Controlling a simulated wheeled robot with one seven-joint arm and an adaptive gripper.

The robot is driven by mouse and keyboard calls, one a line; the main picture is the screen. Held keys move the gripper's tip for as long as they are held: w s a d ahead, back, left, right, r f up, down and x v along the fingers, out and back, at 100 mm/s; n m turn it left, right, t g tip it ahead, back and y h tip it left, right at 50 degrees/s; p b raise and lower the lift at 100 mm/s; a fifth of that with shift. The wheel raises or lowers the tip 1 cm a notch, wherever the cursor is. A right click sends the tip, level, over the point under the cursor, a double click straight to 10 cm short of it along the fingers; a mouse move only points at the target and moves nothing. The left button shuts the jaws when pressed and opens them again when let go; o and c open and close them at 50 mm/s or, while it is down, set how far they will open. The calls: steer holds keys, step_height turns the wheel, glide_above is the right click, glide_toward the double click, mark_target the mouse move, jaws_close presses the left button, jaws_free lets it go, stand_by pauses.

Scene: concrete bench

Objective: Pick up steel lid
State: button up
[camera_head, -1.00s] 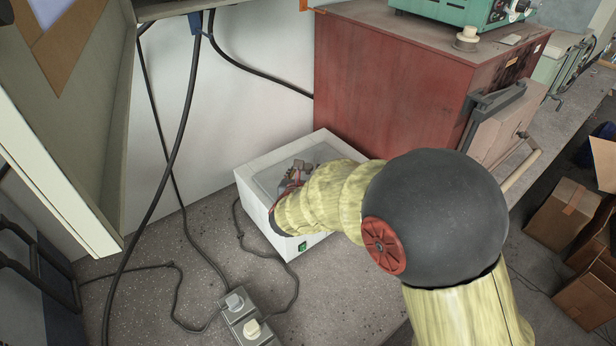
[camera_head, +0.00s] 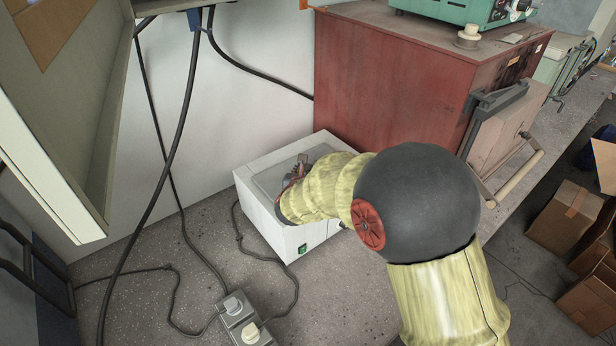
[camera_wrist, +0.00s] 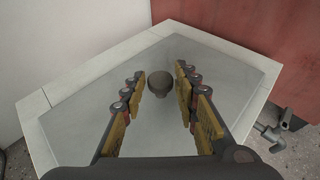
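The steel lid (camera_wrist: 95,105) is a flat grey plate with a dark round knob (camera_wrist: 159,83) at its middle. It lies on top of a white box-shaped unit (camera_head: 291,243) on the bench. In the wrist view my gripper (camera_wrist: 158,72) is open, with one finger on each side of the knob. I see gaps between the knob and both fingers. I cannot tell how far above the lid the fingertips are. In the head view my arm hides much of the lid, and the gripper (camera_head: 298,172) shows only in part above it.
A large red cabinet (camera_head: 385,88) stands close behind and to the right of the white unit. Black cables (camera_head: 172,150) hang at the left, and a socket block (camera_head: 240,318) lies in front. A shelf edge (camera_head: 60,190) juts in at the left.

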steer(key=c, duration=0.6)
jaws_close()
